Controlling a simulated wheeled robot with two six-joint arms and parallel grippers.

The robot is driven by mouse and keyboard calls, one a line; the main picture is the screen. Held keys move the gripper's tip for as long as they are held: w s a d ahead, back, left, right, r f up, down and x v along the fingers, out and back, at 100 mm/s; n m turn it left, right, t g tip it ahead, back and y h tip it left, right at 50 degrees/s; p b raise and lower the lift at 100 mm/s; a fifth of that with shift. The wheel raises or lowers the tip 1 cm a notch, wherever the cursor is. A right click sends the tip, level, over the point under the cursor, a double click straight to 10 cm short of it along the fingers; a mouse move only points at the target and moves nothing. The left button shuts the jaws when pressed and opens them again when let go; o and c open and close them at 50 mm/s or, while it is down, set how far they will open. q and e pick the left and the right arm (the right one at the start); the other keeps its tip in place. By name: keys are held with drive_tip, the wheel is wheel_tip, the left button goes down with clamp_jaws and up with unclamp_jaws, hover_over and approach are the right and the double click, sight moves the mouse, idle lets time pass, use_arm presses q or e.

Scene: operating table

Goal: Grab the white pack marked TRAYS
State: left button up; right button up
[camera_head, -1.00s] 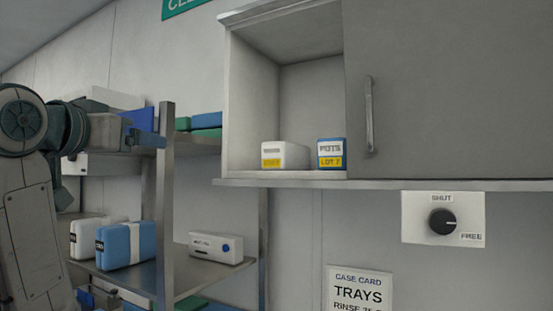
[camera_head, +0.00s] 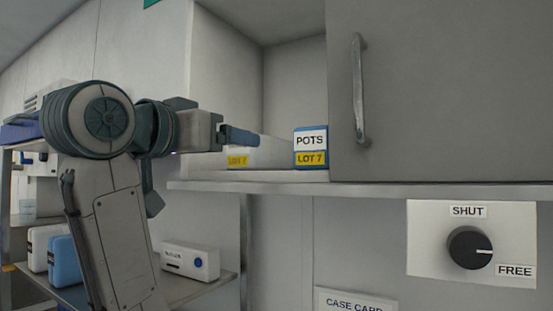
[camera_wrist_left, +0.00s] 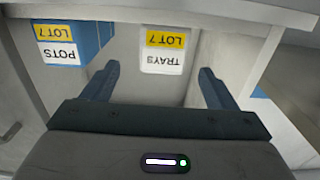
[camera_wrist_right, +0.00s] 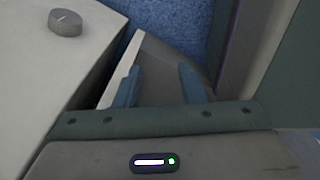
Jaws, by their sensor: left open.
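The white pack (camera_head: 266,152) stands in the open part of the wall cabinet, left of the blue and white POTS pack (camera_head: 311,140). In the left wrist view the pack marked TRAYS (camera_wrist_left: 163,58) shows upside down, with a yellow LOT 7 label. My left gripper (camera_head: 238,136) is in front of the pack, hiding part of it in the head view. Its fingers (camera_wrist_left: 158,85) are open, and the TRAYS label appears between them; I see no grip on the pack. My right gripper (camera_wrist_right: 160,86) is open and empty in the right wrist view, and out of the head view.
The POTS pack also shows in the left wrist view (camera_wrist_left: 92,38), close beside one finger. A grey cabinet door (camera_head: 440,90) covers the right part. A ledge (camera_head: 400,188) runs below. A SHUT/FREE dial (camera_head: 470,247) is under it. A shelf (camera_head: 205,288) with packs stands lower left.

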sight(264, 155)
use_arm(q)
drive_tip(key=p+x, duration=0.1)
drive_tip(key=x, duration=0.3)
drive_tip(key=shift+w+d+r+p, duration=0.15)
drive_tip(key=shift+r+p, duration=0.1)
drive_tip(key=shift+p, duration=0.15)
drive_tip(key=shift+w+d, duration=0.2)
drive_tip(key=shift+w, duration=0.15)
drive_tip(key=p+x, duration=0.3)
drive_tip(key=x, duration=0.1)
drive_tip(key=shift+w+a+r, duration=0.15)
drive_tip(key=shift+r, duration=0.15)
drive_tip(key=shift+w+d+f, duration=0.1)
drive_tip(key=shift+w+d, duration=0.2)
drive_tip(key=shift+w, duration=0.05)
drive_tip(key=shift+a, duration=0.1)
drive_tip(key=c, duration=1.1)
drive_tip(key=shift+c, duration=0.5)
use_arm(e)
drive_tip(key=r, duration=0.1)
drive_tip(key=s+a+r, duration=0.1)
drive_tip(key=r, duration=0.1)
drive_tip(key=s+r, duration=0.1)
drive_tip(key=shift+s+a+r, duration=0.2)
drive_tip(key=shift+a, duration=0.1)
